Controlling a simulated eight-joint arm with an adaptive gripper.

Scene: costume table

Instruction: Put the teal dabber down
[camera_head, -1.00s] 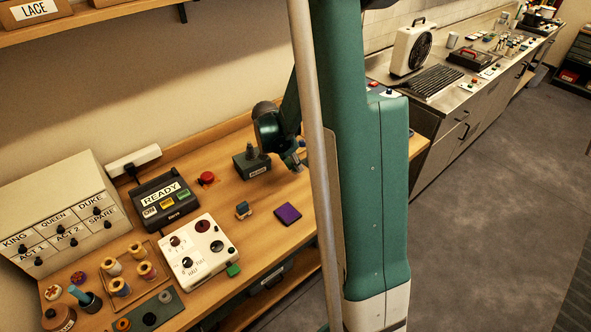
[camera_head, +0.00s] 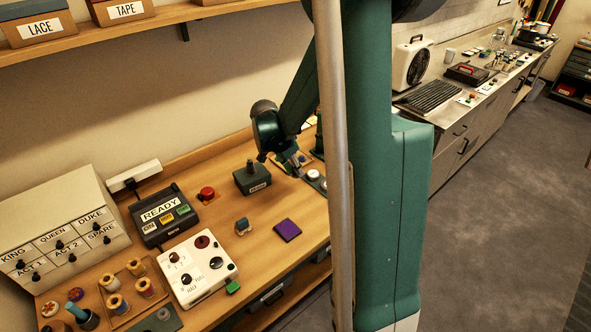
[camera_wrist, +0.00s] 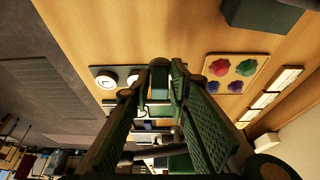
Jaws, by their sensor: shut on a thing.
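My gripper (camera_head: 297,166) is low over the far right part of the wooden table in the head view, right of a dark green box. In the wrist view its fingertips (camera_wrist: 161,75) are closed around a small teal piece (camera_wrist: 160,84), which appears to be the teal dabber. The fingers hide most of it, and I cannot tell whether it touches anything below. Round white-topped pieces (camera_head: 313,175) on a dark base are just right of the gripper; they also show left of the fingertips in the wrist view (camera_wrist: 107,79).
The dark green box (camera_head: 252,178) with a knob stands left of the gripper. A board with coloured blotches (camera_wrist: 232,74) lies right of the fingertips in the wrist view.

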